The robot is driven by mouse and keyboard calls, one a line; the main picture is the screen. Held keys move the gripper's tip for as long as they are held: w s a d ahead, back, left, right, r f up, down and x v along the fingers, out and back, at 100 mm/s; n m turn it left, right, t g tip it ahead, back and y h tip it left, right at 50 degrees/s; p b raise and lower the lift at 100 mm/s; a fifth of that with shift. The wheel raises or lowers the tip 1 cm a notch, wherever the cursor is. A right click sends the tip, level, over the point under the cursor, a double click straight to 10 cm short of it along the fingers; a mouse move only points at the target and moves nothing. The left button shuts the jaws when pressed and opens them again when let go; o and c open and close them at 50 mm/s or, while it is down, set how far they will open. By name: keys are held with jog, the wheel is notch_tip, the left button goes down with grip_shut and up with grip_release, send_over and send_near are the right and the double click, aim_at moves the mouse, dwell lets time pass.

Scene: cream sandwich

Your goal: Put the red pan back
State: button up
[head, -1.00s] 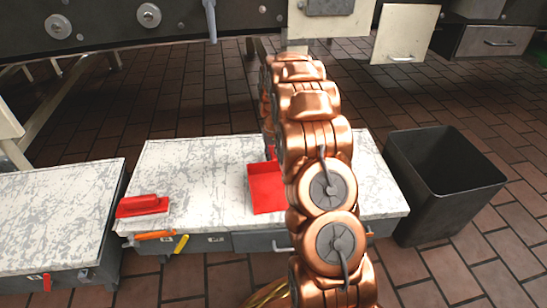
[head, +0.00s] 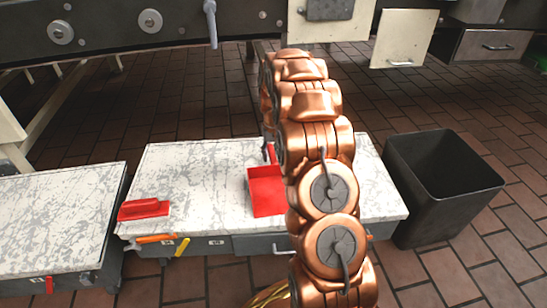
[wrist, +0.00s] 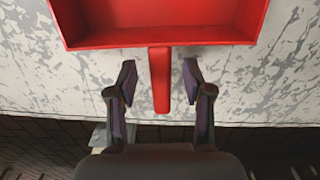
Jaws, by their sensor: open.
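The red pan (head: 266,192) lies on the worn white top of the middle cabinet, partly behind my arm in the head view. In the wrist view its open tray (wrist: 160,24) is at the top, and its handle (wrist: 160,85) points down toward me. My gripper (wrist: 160,74) is open, with one finger on each side of the handle and a visible gap on both sides. I cannot tell how far the fingertips are above the top. In the head view my arm hides most of the gripper.
A red brush (head: 144,209) lies at the left end of the middle cabinet top (head: 195,170). Orange and yellow handles (head: 182,247) hang at its front. A black bin (head: 445,185) stands to the right. Another white-topped cabinet (head: 55,215) is at the left.

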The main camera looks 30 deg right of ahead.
notch_tip(320, 180, up, 9)
jog(key=p, duration=0.3)
jog(key=s+a+r+n+g, duration=0.1)
jog(key=s+a+r, duration=0.3)
jog(key=s+a, duration=0.5)
jog(key=s+a+r+n+g, duration=0.1)
jog(key=s+a+r+n, duration=0.1)
jog(key=s+a+r, duration=0.5)
jog(key=s+a+f+n, duration=0.1)
jog(key=s+a, duration=0.3)
jog(key=s, duration=0.8)
jog(key=s+a+g, duration=0.1)
jog(key=s+a, duration=0.4)
jog(key=s, duration=0.7)
jog(key=shift+s+a+f+n, duration=0.15)
jog(key=shift+a+f+n, duration=0.05)
jog(key=shift+f+n, duration=0.2)
jog(key=shift+r, duration=0.1)
